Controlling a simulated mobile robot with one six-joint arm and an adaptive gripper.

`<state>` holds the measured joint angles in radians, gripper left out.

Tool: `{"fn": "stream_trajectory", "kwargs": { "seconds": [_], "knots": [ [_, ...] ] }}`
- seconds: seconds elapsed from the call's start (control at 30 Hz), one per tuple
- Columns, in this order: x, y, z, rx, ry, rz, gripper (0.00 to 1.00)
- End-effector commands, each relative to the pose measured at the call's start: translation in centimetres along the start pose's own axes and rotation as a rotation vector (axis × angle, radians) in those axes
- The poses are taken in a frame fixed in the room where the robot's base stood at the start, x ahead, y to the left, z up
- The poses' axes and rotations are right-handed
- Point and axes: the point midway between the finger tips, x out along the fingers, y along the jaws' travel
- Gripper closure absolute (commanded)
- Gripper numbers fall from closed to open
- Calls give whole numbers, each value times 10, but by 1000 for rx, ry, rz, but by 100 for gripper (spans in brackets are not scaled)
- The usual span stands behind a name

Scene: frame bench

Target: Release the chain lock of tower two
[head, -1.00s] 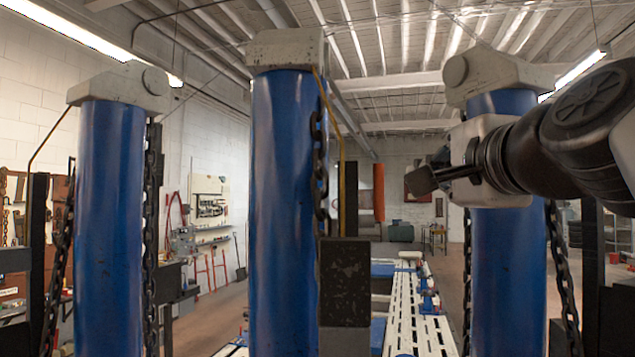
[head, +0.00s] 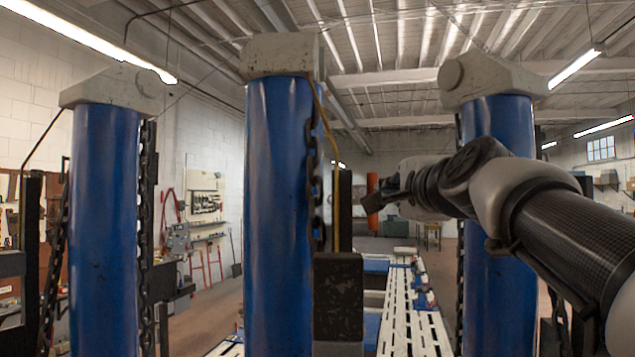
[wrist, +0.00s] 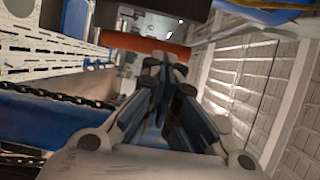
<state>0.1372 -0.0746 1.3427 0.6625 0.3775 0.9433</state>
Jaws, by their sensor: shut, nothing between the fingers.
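Three blue towers stand in a row: left (head: 105,230), middle (head: 278,200) and right (head: 497,240). No number shows on them; the middle one is second from either side. A dark chain (head: 313,170) hangs along its right side beside a yellow line (head: 331,140). A dark block (head: 338,297) sits lower at that side. I cannot make out a chain lock. My gripper (head: 378,197) is shut and empty, in the gap between the middle and right towers, apart from the chain in the picture. Its fingers (wrist: 167,72) meet in the wrist view.
A white slotted frame bench (head: 405,310) runs back between the middle and right towers. An orange cylinder (head: 372,185) shows behind my fingertips, and in the wrist view (wrist: 140,43). Chains also hang beside the left tower (head: 145,220). My arm crosses in front of the right tower.

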Motion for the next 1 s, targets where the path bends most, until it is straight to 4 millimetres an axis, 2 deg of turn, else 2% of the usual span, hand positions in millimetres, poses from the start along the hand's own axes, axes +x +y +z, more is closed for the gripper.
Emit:
{"fn": "stream_trajectory", "kwargs": {
  "seconds": [0.1, 0.23, 1.0],
  "knots": [
    [14, -1, 0, 0, 0, 0, 100],
    [20, 0, 0, 0, 0, 1, 100],
    [25, -4, -1, 10, 0, 53, 100]
  ]
}}
